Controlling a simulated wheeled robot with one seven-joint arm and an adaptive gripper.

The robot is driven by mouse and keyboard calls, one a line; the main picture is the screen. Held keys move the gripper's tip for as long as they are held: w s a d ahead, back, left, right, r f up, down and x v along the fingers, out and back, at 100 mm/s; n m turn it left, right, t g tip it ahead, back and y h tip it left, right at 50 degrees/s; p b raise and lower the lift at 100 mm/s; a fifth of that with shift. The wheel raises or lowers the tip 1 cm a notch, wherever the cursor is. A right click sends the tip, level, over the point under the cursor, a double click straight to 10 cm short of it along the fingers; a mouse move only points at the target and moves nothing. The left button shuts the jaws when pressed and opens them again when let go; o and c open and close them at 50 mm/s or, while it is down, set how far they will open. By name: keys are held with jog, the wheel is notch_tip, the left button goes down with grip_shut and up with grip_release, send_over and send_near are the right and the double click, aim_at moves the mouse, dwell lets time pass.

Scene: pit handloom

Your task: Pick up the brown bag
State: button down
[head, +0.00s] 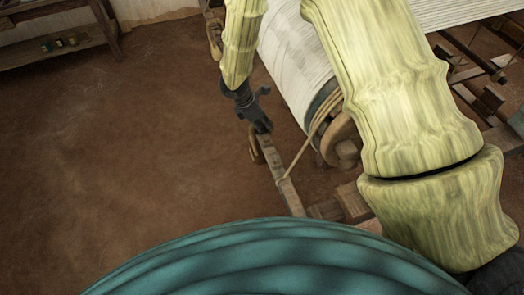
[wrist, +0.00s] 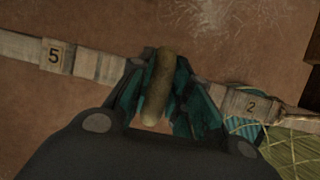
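A slim, rounded olive-brown thing (wrist: 158,85) is between the two teal-padded fingers of my gripper (wrist: 166,75) in the wrist view. It may be the brown bag, but its surface shows too little detail to be sure. The fingers are close on both sides of it; I cannot tell whether they press on it. It lies across the line of a wooden bar (wrist: 92,65).
A yellow-green netted bundle (wrist: 294,148) is at the lower right. The white cloth roll (head: 297,62) is just right of my gripper. Bare brown floor (head: 130,150) is open to the left.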

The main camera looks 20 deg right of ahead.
jog(key=shift+w+r, duration=0.1)
jog(key=shift+r, duration=0.05)
dwell(0.4)
jog(key=shift+r, duration=1.55)
jog(key=shift+a+r, duration=0.1)
jog(key=s+a+r+b, duration=0.1)
jog(key=s+a, duration=0.9)
jog(key=a, duration=0.2)
jog(key=shift+s+r, duration=0.2)
jog(key=shift+r, duration=0.05)
